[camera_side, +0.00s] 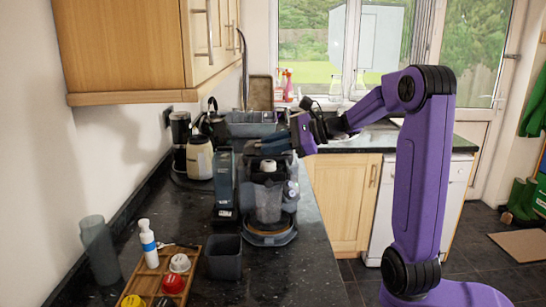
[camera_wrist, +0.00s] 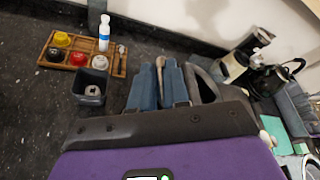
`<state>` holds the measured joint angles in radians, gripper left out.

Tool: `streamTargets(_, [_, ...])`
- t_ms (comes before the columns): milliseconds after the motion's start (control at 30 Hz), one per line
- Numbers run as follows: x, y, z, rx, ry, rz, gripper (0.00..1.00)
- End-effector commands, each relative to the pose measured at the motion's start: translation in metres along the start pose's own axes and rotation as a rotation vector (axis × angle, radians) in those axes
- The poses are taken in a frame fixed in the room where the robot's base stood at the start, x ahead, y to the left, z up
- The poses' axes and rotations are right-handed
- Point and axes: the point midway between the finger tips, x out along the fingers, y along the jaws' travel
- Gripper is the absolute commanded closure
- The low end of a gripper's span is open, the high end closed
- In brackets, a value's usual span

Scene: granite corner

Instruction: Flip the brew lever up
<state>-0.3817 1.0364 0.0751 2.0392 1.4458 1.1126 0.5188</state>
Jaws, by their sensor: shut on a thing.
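The coffee machine (camera_side: 226,186), dark grey-blue with a smoky container at its front, stands on the black counter in the side view. My gripper (camera_side: 262,147) reaches in from the right over the machine's top. In the wrist view my gripper's blue fingers (camera_wrist: 158,76) are closed around a narrow, pale tan-tipped piece, apparently the brew lever (camera_wrist: 160,62). Most of the lever is hidden by the fingers, and its exact angle cannot be told. A dark curved part (camera_wrist: 207,84) shows just right of the fingers.
A wooden tray (camera_side: 148,282) with coloured capsules and a white-blue bottle (camera_side: 148,243) sits at the front left. A dark square cup (camera_side: 224,257) is beside it. A wall cupboard (camera_side: 150,45) hangs at upper left.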

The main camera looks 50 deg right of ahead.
Motion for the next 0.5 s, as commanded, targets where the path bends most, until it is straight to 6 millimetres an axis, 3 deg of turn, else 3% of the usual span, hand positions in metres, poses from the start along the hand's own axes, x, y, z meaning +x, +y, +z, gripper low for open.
streamTargets(167, [-0.005,-0.022,0.008,0.106,0.003,0.041,1.00])
streamTargets(500, [-0.008,-0.054,0.016,0.103,0.004,0.038,1.00])
